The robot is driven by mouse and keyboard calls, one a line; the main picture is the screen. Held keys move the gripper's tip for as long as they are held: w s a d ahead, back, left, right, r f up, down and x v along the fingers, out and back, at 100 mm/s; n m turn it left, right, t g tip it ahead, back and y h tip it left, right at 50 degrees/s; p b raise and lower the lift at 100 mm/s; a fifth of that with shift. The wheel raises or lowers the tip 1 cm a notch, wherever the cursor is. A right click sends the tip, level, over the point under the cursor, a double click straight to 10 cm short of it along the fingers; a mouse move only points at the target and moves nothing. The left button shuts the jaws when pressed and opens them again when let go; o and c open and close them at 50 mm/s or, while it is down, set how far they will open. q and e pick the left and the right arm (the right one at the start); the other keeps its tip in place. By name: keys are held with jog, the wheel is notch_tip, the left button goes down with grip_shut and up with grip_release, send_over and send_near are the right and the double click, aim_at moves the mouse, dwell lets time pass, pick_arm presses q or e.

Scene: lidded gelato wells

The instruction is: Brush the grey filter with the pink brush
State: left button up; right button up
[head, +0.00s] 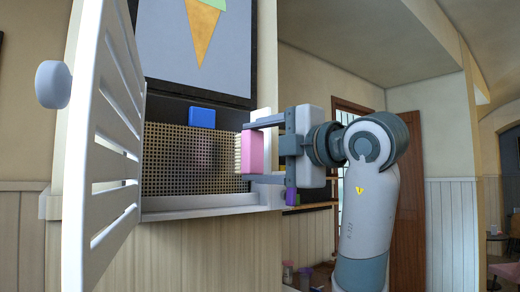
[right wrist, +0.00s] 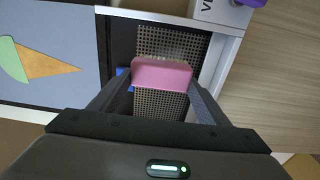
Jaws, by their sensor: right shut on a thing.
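The filter (head: 185,165) is an upright mesh panel with dark holes, set in a recess behind an open white slatted door. It also shows in the right wrist view (right wrist: 172,40). My right gripper (head: 248,152) is shut on the pink brush (head: 252,155) and holds it in front of the filter's right end. In the right wrist view the brush (right wrist: 161,75) lies between the two fingers, with mesh showing above and below it. Whether the bristles touch the mesh cannot be told. My left gripper is not in view.
The white slatted door (head: 105,150) with a round knob (head: 53,84) stands open at the left. A blue block (head: 202,117) is at the filter's top edge. A white ledge (head: 205,205) runs below. A purple thing (head: 291,196) shows just below my right gripper.

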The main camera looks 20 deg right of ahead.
aim_at(240, 151)
jog(key=p+x, duration=0.1)
jog(key=x, duration=0.3)
jog(key=shift+w+p, duration=0.3)
jog(key=shift+p, duration=0.1)
jog(key=shift+s+r, duration=0.1)
jog(key=shift+r, duration=0.5)
jog(key=shift+s+d+r+p, duration=0.1)
jog(key=shift+s+r+p, duration=0.05)
jog(key=shift+r+p, duration=0.45)
jog(key=shift+x, duration=0.75)
jog(key=shift+s+d+f+b, duration=0.1)
jog(key=shift+f+b, duration=1)
jog(key=shift+f, duration=0.15)
jog(key=shift+r, duration=0.2)
